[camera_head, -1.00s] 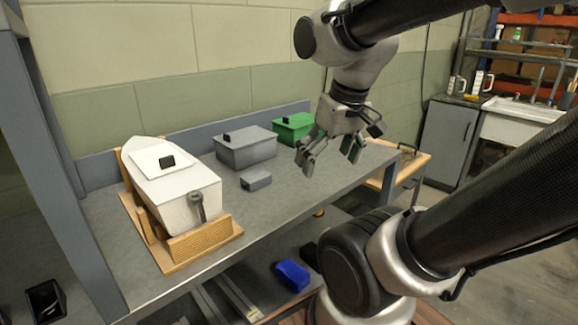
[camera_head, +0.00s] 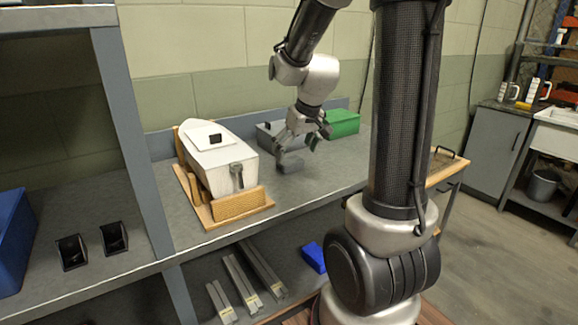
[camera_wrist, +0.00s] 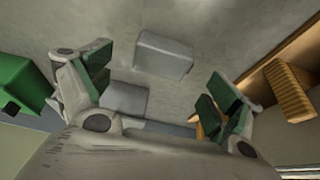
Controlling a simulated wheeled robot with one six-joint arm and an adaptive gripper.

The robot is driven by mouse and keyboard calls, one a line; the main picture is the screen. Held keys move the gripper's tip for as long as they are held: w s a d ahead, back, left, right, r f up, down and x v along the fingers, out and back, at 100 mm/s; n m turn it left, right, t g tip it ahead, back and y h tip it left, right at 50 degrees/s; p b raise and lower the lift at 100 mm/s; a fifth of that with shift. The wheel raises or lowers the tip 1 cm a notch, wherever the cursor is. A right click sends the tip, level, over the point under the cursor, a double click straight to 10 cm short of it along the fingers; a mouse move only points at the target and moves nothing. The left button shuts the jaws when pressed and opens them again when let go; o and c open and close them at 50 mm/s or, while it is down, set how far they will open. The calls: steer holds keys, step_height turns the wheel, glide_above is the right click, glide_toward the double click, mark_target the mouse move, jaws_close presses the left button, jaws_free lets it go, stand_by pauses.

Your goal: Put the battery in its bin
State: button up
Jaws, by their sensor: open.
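The small grey block (camera_head: 290,163), which appears to be the battery, lies on the bench (camera_head: 320,190) to the right of the white boat hull (camera_head: 218,165). In the wrist view the block (camera_wrist: 163,55) lies between and beyond my fingers. My gripper (camera_head: 298,146) is open and empty above the block; in the wrist view its fingers (camera_wrist: 158,78) are spread wide. Behind it a grey box (camera_head: 268,133) is partly hidden by my gripper. A green box (camera_head: 342,123) stands to its right. Which box is the battery's bin cannot be told.
The boat hull sits in a wooden cradle (camera_head: 240,203). Two black holders (camera_head: 72,252) and a blue bin (camera_head: 12,240) stand on the left. Metal bars (camera_head: 240,285) and a blue object (camera_head: 314,257) lie on the lower shelf. The bench's front right is clear.

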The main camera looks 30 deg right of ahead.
mark_target(291, 160)
steer(key=x, duration=0.4)
steer(key=shift+a, duration=0.1)
steer(key=shift+r, duration=0.1)
steer(key=c, duration=1.5)
